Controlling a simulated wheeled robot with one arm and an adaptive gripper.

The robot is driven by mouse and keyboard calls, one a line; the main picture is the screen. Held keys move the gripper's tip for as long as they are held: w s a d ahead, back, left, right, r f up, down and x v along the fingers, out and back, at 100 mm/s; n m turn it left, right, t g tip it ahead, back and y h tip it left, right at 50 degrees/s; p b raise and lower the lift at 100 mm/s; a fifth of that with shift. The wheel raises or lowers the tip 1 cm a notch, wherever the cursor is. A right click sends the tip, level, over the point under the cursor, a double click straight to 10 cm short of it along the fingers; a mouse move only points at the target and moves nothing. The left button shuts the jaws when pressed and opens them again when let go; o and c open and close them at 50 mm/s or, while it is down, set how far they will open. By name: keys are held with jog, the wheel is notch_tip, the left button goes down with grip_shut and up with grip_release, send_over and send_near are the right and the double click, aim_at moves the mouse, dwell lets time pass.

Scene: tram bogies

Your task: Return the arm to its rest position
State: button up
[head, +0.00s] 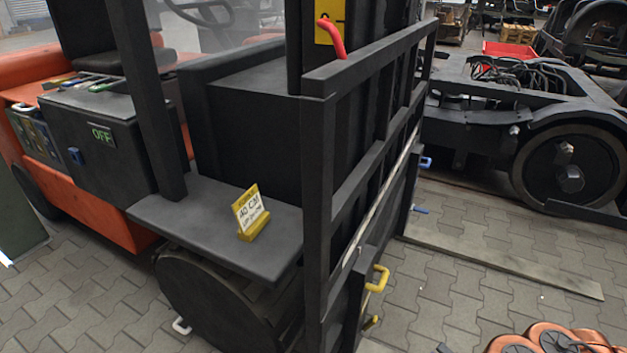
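My gripper is not in view, so I cannot see whether it is open or shut or whether it holds anything. The pose of my arm cannot be made out from this view.
An orange and black forklift (110,212) fills the left and middle. Its black frame (318,190) stands close in front, with a yellow handle (377,279) low down. A yellow sign (250,212) sits on its ledge. A wheeled bogie (570,165) stands right.

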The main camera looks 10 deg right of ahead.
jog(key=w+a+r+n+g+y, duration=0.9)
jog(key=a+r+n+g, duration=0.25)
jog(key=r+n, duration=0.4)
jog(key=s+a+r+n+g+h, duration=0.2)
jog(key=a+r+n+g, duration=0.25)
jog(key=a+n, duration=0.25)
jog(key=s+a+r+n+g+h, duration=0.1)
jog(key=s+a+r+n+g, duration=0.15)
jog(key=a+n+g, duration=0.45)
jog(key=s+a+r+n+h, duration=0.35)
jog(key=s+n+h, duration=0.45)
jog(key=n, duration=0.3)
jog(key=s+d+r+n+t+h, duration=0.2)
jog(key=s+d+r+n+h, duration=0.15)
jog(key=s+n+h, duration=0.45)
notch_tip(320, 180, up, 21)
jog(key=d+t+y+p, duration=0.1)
jog(key=p, duration=1.9)
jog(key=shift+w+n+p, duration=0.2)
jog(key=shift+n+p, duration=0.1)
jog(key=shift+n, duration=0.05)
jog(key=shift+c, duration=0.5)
